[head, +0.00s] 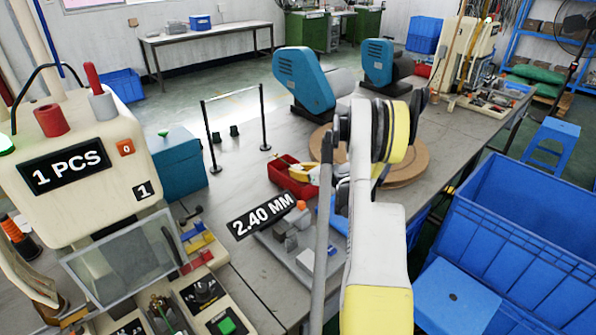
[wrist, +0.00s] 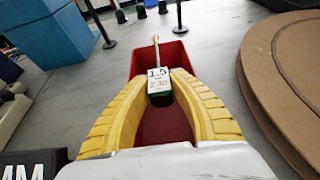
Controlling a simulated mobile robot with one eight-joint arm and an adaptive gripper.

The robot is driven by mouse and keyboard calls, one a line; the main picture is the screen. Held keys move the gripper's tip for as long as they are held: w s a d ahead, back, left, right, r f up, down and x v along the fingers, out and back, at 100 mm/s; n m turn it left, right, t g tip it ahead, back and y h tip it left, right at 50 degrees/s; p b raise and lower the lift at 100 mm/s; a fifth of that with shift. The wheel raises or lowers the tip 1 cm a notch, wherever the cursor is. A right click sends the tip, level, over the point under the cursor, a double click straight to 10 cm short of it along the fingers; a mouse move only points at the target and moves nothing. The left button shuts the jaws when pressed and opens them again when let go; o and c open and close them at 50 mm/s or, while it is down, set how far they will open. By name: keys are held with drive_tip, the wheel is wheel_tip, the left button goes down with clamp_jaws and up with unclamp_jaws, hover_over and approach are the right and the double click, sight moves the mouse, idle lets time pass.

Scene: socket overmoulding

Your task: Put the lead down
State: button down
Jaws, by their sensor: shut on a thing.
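My gripper (wrist: 161,97) has its two yellow fingers closed around the lead (wrist: 157,53). The lead shows as a thin wire pointing away from me, with a coppery far tip and a white label reading 1.5 and 2.30 between the fingertips. A red bin (wrist: 137,64) lies below the fingers, and the wire passes over its far end. I cannot tell whether the lead touches the bin. In the head view, my gripper (head: 304,173) is over the red bin (head: 292,188) on the bench. The lead is not clear there.
A brown round board (wrist: 288,75) lies right of the bin. Two thin black posts with a bar (head: 208,130) stand behind it. A blue box (head: 178,165) is left. A grey fixture (head: 300,260) with small blocks is in front. Bare bench (head: 245,165) lies between.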

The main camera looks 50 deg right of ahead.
drive_tip(key=c, duration=1.3)
unclamp_jaws()
drive_tip(key=shift+f, duration=0.1)
drive_tip(key=shift+o, duration=0.2)
